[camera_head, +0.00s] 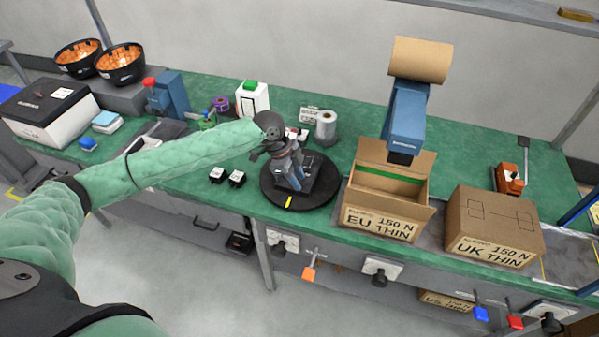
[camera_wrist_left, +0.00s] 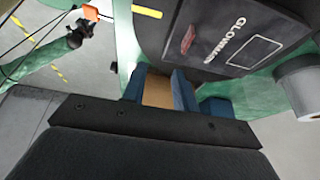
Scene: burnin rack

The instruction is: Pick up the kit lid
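A dark case (camera_head: 303,188) lies on the round black turntable (camera_head: 326,195). Its flat top, which looks like the kit lid (camera_wrist_left: 215,22), shows white lettering, a pale outlined rectangle and a reddish mark in the left wrist view. My left gripper (camera_head: 291,183) points down over the case and hides part of it. Contact with the lid cannot be made out.
An open cardboard box (camera_head: 383,220) and a closed one (camera_head: 494,228) stand right of the turntable. A silver roll (camera_head: 325,128) stands behind it.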

